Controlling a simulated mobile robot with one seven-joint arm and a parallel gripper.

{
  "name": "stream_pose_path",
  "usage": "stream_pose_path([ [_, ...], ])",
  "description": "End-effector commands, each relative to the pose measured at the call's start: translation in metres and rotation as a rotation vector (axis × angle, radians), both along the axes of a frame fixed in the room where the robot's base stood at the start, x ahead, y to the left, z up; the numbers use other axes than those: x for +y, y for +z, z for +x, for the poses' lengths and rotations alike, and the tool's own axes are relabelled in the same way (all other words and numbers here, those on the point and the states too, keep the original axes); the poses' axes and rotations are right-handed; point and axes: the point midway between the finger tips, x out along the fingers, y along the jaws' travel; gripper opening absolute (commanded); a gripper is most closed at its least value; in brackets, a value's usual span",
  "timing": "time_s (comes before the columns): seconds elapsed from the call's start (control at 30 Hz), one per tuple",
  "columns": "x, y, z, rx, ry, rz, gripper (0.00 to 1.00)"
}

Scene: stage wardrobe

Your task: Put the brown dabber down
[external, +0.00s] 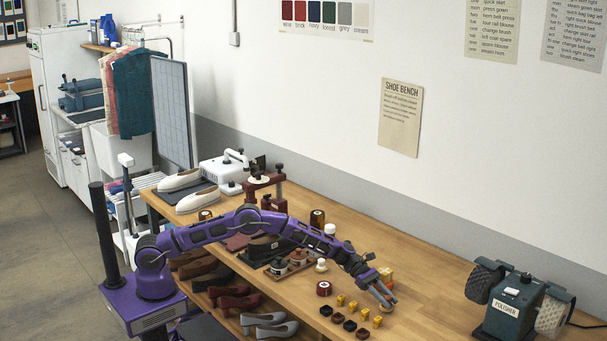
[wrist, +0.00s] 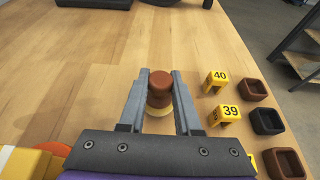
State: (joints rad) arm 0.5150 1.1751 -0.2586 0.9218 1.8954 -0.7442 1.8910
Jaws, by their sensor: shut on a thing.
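The brown dabber (wrist: 160,86) stands between my two fingers in the wrist view, with a rounded brown top and a paler yellowish part below. My gripper (wrist: 159,90) is shut on it, one finger on each side. In the external view my gripper (external: 387,297) points down low over the right part of the bench, and I cannot make out the dabber there. Whether its underside touches the wood is hard to tell. Yellow number tags 40 (wrist: 215,81) and 39 (wrist: 226,114) stand to the right of my gripper in the wrist view.
Small dark and brown trays (wrist: 267,121) line up beyond the tags, near the bench edge. A red-brown tin (external: 323,288) stands left of the tags. Yellow blocks (external: 386,275) sit close behind my gripper. The polisher (external: 513,307) is at the right. Bare wood (wrist: 100,50) lies ahead.

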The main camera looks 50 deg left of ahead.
Motion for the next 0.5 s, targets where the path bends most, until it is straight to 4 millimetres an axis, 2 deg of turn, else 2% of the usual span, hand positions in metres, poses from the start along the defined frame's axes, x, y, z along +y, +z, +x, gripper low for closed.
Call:
stream_pose_path([
  [0.5,-0.0002,-0.0093,-0.0003,0.001,-0.001,0.000,0.00],
])
